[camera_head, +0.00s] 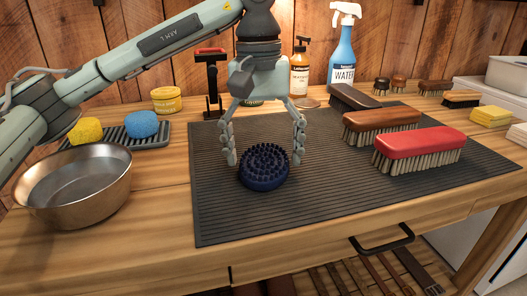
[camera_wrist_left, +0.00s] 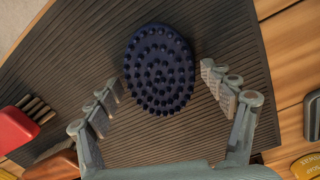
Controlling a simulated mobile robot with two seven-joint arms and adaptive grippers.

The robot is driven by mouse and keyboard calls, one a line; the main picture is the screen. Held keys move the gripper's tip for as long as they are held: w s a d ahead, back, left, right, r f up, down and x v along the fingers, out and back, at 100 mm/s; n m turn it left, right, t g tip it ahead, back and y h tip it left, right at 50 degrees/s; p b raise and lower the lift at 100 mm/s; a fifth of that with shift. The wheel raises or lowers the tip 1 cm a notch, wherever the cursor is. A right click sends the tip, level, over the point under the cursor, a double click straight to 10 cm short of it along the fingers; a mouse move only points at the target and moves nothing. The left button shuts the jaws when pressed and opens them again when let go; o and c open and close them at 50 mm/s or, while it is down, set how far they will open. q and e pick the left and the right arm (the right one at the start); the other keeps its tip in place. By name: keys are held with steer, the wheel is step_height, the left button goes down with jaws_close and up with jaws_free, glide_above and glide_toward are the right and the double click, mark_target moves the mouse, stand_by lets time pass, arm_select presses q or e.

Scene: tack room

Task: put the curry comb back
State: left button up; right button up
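The curry comb (camera_head: 264,168) is a dark blue oval with rubber nubs facing up. It lies on the ribbed dark mat (camera_head: 225,215), near the mat's front left part. My left gripper (camera_head: 262,155) is above and just behind the comb, pointing down, with its fingers spread wide. In the left wrist view the comb (camera_wrist_left: 159,68) lies beyond the open fingertips (camera_wrist_left: 165,85), roughly centred between them, and nothing is held. My right gripper shows in neither view.
A red brush (camera_head: 420,141) and brown brushes (camera_head: 381,119) sit on the mat's right. A metal bowl (camera_head: 75,187), a tray with sponges (camera_head: 150,142) and a yellow tin (camera_head: 166,99) stand left. Bottles (camera_head: 342,55) stand behind. The mat's front is clear.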

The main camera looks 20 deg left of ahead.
mark_target(262, 156)
arm_select(q)
steer(key=shift+o, duration=0.4)
steer(key=shift+r, duration=0.15)
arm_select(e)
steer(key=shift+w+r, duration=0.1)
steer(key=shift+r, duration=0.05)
arm_select(q)
step_height(262, 156, up, 6)
steer(key=shift+w+a+r+p, duration=0.15)
steer(key=shift+p, duration=0.2)
steer(key=shift+a+r+p, duration=0.15)
steer(key=shift+r+p, duration=0.5)
steer(key=shift+r, duration=2.15)
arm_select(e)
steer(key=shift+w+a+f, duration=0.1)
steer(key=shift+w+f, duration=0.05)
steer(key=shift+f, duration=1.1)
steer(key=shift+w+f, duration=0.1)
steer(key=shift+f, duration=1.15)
